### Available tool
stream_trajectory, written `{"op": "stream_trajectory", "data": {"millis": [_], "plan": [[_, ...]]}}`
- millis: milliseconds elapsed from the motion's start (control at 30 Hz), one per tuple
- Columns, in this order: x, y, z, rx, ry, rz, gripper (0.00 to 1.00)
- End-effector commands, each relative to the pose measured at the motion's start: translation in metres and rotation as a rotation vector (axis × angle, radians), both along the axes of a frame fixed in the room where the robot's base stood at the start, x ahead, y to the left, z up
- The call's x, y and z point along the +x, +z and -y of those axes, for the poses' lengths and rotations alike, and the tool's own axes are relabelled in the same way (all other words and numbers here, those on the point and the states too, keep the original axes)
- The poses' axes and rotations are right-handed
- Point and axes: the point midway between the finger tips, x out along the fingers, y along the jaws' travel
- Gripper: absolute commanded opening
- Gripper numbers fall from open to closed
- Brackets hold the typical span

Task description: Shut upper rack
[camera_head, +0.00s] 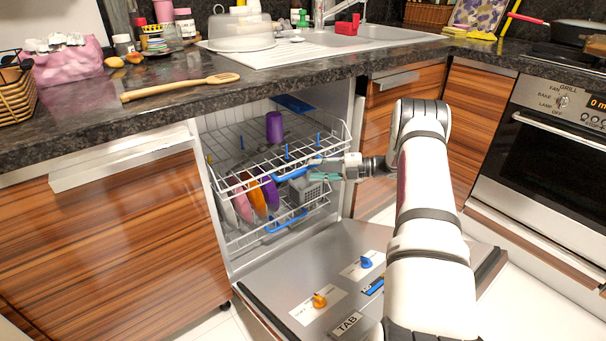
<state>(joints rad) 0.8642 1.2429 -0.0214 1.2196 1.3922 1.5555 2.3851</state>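The upper rack (225,140) is a white wire basket, pulled part way out of the dishwasher under the counter. It holds a purple cup (274,127) and has a blue handle (296,170) along its front edge. My gripper (316,171) comes in from the right at the right end of this handle, with teal finger pads showing. It overlaps the handle in view; I cannot tell whether it touches it or how far the fingers are apart.
The lower rack (245,241) holds orange and purple plates and a grey cutlery basket (305,190). The dishwasher door (325,260) lies open below. The counter (290,84) above carries a wooden spoon (180,87). An oven (545,150) stands at the right.

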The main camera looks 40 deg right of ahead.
Motion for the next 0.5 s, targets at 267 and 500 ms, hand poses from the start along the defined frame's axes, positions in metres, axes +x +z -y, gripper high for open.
{"op": "stream_trajectory", "data": {"millis": [267,500], "plan": [[0.026,-0.007,-0.029,-0.001,0.002,0.0,0.31],[0.032,-0.007,-0.034,-0.002,-0.001,0.0,0.31]]}}
